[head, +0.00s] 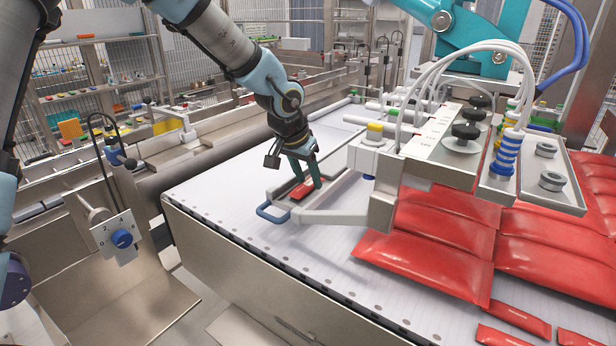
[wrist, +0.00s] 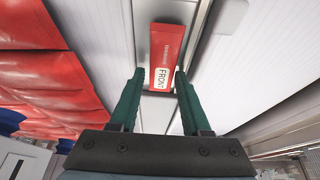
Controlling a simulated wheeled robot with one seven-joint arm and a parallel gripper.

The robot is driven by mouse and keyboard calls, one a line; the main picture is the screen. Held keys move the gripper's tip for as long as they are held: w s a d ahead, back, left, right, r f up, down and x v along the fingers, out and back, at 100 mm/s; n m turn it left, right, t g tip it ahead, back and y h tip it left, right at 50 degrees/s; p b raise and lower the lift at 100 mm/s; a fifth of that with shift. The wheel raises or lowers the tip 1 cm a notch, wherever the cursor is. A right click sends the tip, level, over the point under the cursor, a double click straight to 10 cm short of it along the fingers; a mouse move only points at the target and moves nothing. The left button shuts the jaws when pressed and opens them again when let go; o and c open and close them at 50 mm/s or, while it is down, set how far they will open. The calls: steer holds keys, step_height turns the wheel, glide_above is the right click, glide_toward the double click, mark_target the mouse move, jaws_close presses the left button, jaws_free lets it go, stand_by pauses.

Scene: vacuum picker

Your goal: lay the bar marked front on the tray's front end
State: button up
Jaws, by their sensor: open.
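The red bar with a white label reading FRONT (wrist: 166,55) lies flat on a grey surface. In the head view the bar (head: 302,190) rests on a small grey tray-like piece (head: 283,196) with a blue loop handle (head: 270,214). My gripper (head: 307,182) points down over the bar. In the wrist view its green fingertips (wrist: 159,72) stand apart, one on each side of the labelled end, with a visible gap on the left and a narrow one on the right. I cannot tell from these views whether a finger touches the bar.
A grey beam (head: 335,217) runs right from the tray-like piece to the picker head (head: 400,150). Red packs (head: 425,262) lie on the white belt (head: 225,190) at right. The belt's left part is clear.

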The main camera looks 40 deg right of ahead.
steer(key=shift+w+a+f, duration=0.1)
steer(key=shift+w+a, duration=0.1)
steer(key=shift+w, duration=0.1)
steer(key=shift+r+p, duration=0.2)
steer(key=shift+p, duration=0.1)
steer(key=d+v, duration=0.1)
steer(key=v, duration=1.2)
steer(key=w+a+f+n+y, duration=0.1)
steer(key=w+a+f+n, duration=0.15)
steer(key=a, duration=0.35)
steer(key=w+a+f+n+y, duration=0.1)
steer(key=w+a, duration=0.2)
steer(key=a, duration=0.4)
steer(key=w+a+f+n, duration=0.2)
steer(key=w+a, duration=0.1)
steer(key=a, duration=0.3)
steer(key=s+a+f+n+y, duration=0.1)
steer(key=a+n, duration=0.3)
steer(key=a, duration=0.9)
steer(key=s+a+f+n+y, duration=0.1)
steer(key=s+a+f+n, duration=0.1)
steer(key=a, duration=1.1)
steer(key=shift+s+f+n, duration=0.3)
steer(key=shift+f+n, duration=0.35)
steer(key=shift+n, duration=0.6)
steer(key=shift+c, duration=0.3)
